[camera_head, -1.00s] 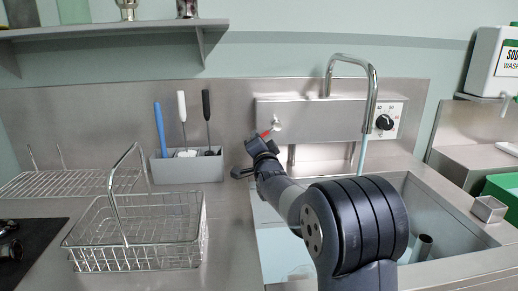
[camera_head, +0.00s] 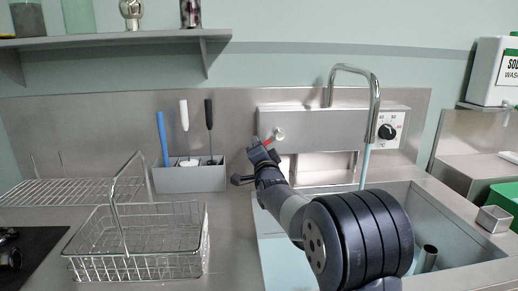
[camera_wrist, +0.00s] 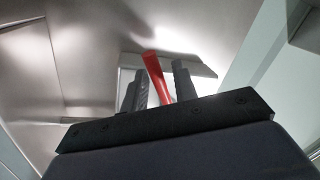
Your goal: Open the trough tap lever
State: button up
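The red tap lever (camera_head: 267,142) sits at the left end of the steel trough tap's wall panel (camera_head: 315,128), by a pale round fitting. My gripper (camera_head: 261,154) is right at the lever, left of the sink. In the wrist view the red lever (camera_wrist: 157,78) stands between the two dark fingers of my gripper (camera_wrist: 159,80). A narrow gap shows on its right side; whether the left finger touches it I cannot tell. A bent spout (camera_head: 374,95) rises from the panel, with a pale blue vertical streak below it.
The steel sink (camera_head: 425,205) lies right of my arm. A wire basket (camera_head: 140,250) and a grey holder (camera_head: 190,179) with several tools stand to the left. A dial (camera_head: 387,131) is on the panel. A shelf (camera_head: 120,41) hangs above left.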

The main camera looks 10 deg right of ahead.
jog(key=b+v, duration=0.1)
jog(key=v, duration=1)
jog(key=shift+w, duration=0.1)
jog(key=p+x, duration=0.1)
jog(key=x, duration=0.9)
jog(key=shift+w+r, duration=0.1)
jog(key=shift+w, duration=0.3)
jog(key=shift+s, duration=0.1)
jog(key=a+b+v, duration=0.1)
jog(key=v, duration=1)
jog(key=x, duration=0.3)
jog(key=p+x, duration=0.1)
jog(key=x, duration=0.3)
jog(key=d+x, duration=0.1)
jog(key=x, duration=0.3)
jog(key=shift+d+f+n+p, duration=0.2)
jog(key=shift+f+n+p, duration=0.15)
jog(key=shift+n+p, duration=0.35)
